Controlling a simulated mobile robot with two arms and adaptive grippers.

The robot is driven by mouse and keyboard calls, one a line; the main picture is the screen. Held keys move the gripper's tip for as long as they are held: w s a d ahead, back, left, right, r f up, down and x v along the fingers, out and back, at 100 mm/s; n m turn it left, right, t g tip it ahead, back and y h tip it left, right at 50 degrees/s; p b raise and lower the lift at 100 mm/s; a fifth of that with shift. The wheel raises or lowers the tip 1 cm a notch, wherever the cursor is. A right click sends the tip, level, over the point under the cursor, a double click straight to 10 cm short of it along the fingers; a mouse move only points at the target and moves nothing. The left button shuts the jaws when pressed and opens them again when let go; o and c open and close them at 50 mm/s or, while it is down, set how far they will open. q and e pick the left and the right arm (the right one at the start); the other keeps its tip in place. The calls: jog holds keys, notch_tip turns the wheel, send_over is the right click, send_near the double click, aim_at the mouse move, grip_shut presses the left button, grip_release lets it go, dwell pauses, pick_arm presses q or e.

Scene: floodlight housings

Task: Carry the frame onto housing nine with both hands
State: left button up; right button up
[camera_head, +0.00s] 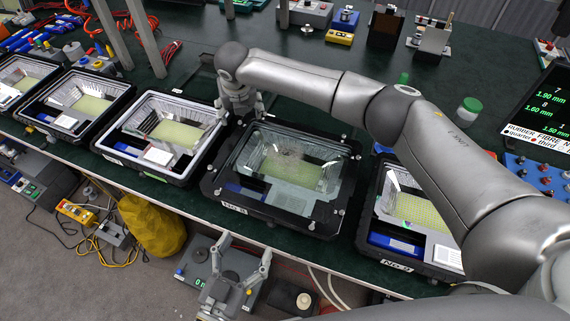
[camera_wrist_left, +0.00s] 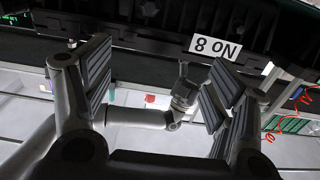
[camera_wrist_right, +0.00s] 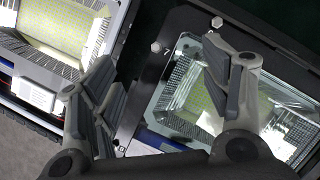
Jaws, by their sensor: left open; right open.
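The frame (camera_head: 212,184) is a black rectangular surround with a glass pane and several bolts along its edges. It lies over the black housing labelled No 8 (camera_head: 236,209) in the middle of the bench. Housing nine (camera_head: 397,266), labelled No 9, is to its right, partly covered by my right arm. My left gripper (camera_head: 245,247) is open and empty in front of the bench edge, below the No 8 label (camera_wrist_left: 214,46). My right gripper (camera_head: 241,112) is at the frame's far left corner. It is open over the frame (camera_wrist_right: 143,80) in the right wrist view.
A white-rimmed housing (camera_head: 103,146) stands just left of the frame, with more housings further left. A white jar with a green lid (camera_head: 468,111) and a dark display (camera_head: 541,105) stand at the right. A yellow bag (camera_head: 152,226) lies below the bench.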

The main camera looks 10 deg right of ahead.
aim_at(261, 218)
pick_arm(q)
jog(key=shift+x, duration=3.2)
pick_arm(e)
jog(key=shift+x, duration=3.2)
pick_arm(q)
jog(key=c, duration=1.5)
pick_arm(e)
jog(key=shift+d, duration=0.1)
jog(key=c, duration=1.5)
